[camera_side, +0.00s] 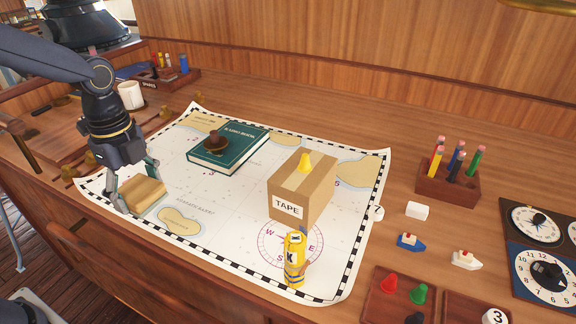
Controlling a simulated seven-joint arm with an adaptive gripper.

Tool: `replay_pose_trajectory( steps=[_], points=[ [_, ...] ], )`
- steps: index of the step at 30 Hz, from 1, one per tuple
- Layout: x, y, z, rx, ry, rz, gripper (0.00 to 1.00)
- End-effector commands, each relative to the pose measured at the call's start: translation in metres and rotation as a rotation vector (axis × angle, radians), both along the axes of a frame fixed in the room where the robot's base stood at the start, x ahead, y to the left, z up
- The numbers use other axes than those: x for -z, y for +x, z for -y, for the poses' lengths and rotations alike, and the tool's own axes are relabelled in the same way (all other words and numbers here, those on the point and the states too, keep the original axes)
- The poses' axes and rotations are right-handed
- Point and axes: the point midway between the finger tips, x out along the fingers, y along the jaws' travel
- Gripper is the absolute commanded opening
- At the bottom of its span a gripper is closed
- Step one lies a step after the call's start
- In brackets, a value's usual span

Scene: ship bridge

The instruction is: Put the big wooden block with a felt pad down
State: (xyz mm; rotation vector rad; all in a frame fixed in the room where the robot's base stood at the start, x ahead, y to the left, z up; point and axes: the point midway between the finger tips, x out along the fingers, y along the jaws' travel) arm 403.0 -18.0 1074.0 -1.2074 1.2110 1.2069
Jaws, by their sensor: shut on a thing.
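The big wooden block (143,194) is at the left part of the chart, low over or on its surface; I cannot tell whether it touches. My gripper (138,190) points down and is shut on the block, with fingers on its left and far right sides. The felt pad is not visible, and the block's underside is hidden. The chart (240,224) lies spread on the wooden desk with curled edges.
A green book (230,143) with a brown knob-like object (214,143) lies on the chart. A yellow bottle-like figure (294,259) stands in front. A pencil holder (448,183) is at the right.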

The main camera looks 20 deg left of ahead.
Motion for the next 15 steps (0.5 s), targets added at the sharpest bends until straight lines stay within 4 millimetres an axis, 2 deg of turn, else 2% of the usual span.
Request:
replay_pose_trajectory(
  steps=[2, 6, 9, 15],
  points=[
    [0.011, 0.022, 0.001, 0.000, 0.000, -0.004, 0.37],
    [0.040, 0.046, 0.002, -0.001, 0.001, -0.006, 0.37],
    [0.054, 0.058, 0.002, -0.001, 0.001, -0.003, 0.37],
    [0.068, 0.070, 0.003, -0.002, 0.000, -0.001, 0.37]
  ],
)
